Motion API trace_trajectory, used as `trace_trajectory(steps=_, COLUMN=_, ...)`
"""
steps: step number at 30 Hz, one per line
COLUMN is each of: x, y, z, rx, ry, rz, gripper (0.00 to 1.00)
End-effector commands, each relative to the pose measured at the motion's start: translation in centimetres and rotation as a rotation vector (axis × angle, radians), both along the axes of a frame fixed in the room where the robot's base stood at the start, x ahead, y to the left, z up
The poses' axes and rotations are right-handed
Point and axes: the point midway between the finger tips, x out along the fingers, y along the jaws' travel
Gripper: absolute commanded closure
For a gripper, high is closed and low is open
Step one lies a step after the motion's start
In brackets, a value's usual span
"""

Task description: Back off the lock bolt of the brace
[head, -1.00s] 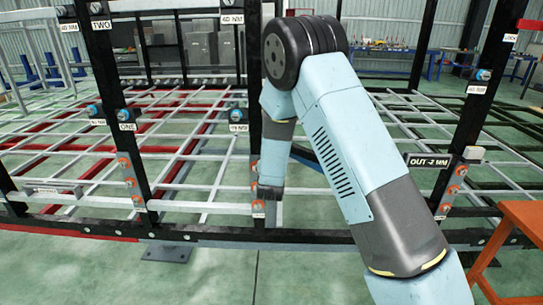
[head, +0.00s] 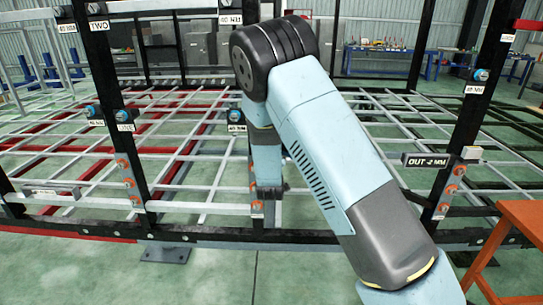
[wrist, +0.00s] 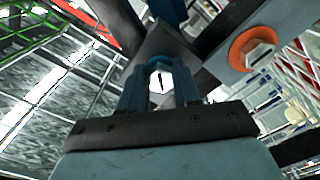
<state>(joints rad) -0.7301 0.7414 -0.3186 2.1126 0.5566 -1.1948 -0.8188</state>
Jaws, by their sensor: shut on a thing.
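In the wrist view my gripper (wrist: 160,92) has its two dark blue fingers shut around a bolt with a pale head and a black mark on it (wrist: 157,82). A blue ring shows around the top of the head. I take this as the lock bolt; no label is readable there. It sits against a dark metal plate (wrist: 166,45), part of the brace or frame.
An orange-washered bolt (wrist: 252,52) is close right of my gripper. Black posts carry labelled blue bolts (head: 93,111) and orange bolts (head: 122,161). An "OUT -2 MM" sign (head: 427,161) is on the right post. An orange table (head: 520,222) stands at right front.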

Motion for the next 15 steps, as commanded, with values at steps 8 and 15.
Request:
trace_trajectory(steps=8, x=0.08, y=0.22, z=0.12, rx=-0.033, ry=-0.001, rz=0.004, gripper=0.99)
trace_trajectory(steps=15, x=0.07, y=0.24, z=0.1, rx=-0.033, ry=-0.001, rz=0.004, gripper=0.99)
